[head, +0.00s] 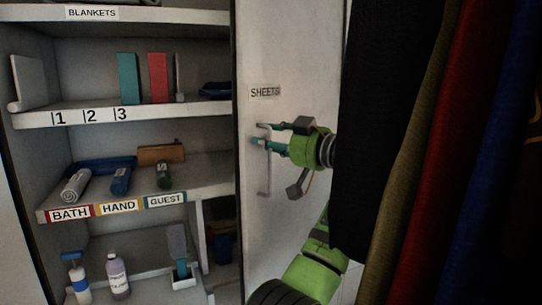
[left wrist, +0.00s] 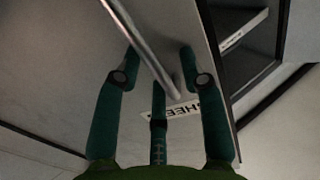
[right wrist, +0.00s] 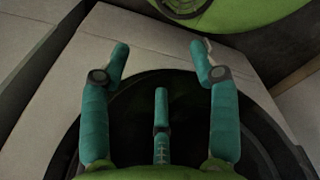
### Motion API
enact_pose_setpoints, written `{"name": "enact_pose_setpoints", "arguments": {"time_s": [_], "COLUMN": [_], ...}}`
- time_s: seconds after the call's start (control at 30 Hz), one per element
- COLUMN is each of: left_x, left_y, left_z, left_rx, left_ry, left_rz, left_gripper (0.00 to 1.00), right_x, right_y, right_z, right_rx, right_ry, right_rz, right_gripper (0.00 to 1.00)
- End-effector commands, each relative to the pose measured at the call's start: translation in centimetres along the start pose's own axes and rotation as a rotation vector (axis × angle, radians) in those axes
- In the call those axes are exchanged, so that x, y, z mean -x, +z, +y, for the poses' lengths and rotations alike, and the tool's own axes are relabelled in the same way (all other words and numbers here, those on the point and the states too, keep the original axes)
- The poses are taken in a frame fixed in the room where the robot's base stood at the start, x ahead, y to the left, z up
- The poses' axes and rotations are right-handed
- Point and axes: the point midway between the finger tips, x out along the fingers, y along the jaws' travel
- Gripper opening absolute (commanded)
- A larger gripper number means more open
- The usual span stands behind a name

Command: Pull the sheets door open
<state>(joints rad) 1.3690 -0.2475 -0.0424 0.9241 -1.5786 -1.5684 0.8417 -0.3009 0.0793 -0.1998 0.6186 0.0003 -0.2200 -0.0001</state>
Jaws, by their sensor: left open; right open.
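The sheets door (head: 290,60) is a pale panel with a "SHEETS" label (head: 265,91), right of the open shelves. Its vertical metal bar handle (head: 265,180) sits below the label. My left gripper (head: 262,135) is at the handle's upper part, fingers pointing at it. In the left wrist view the handle (left wrist: 143,42) runs between the open fingertips (left wrist: 160,52); contact cannot be told. The label (left wrist: 186,112) is partly hidden there. My right gripper (right wrist: 159,47) is open and empty in the right wrist view; it does not show in the head view.
Shelves on the left hold rolled towels (head: 75,186), a blue tray (head: 100,165), bottles (head: 117,275) and a brush (head: 178,250). Hanging dark, olive, red and blue cloths (head: 470,150) fill the right side of the head view, near my left arm.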

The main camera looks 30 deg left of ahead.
Motion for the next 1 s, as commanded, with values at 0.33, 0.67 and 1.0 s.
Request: {"name": "enact_pose_setpoints", "arguments": {"time_s": [0.33, 0.67, 1.0], "left_x": [0.0, 0.0, 0.1], "left_y": [-5.4, -5.9, -5.7], "left_z": [0.0, 0.0, 0.1], "left_rx": [0.000, -0.001, -0.015], "left_ry": [0.000, 0.000, 0.002], "left_rz": [0.002, 0.001, 0.003], "left_gripper": [0.41, 0.41, 0.00], "right_x": [0.0, 0.0, 0.0], "right_y": [-0.1, -0.1, -0.1], "right_z": [0.1, 0.1, 0.1], "right_rx": [0.001, 0.001, 0.000], "right_ry": [0.001, 0.001, 0.001], "right_rz": [0.002, 0.002, 0.002], "right_gripper": [0.61, 0.61, 0.61]}}
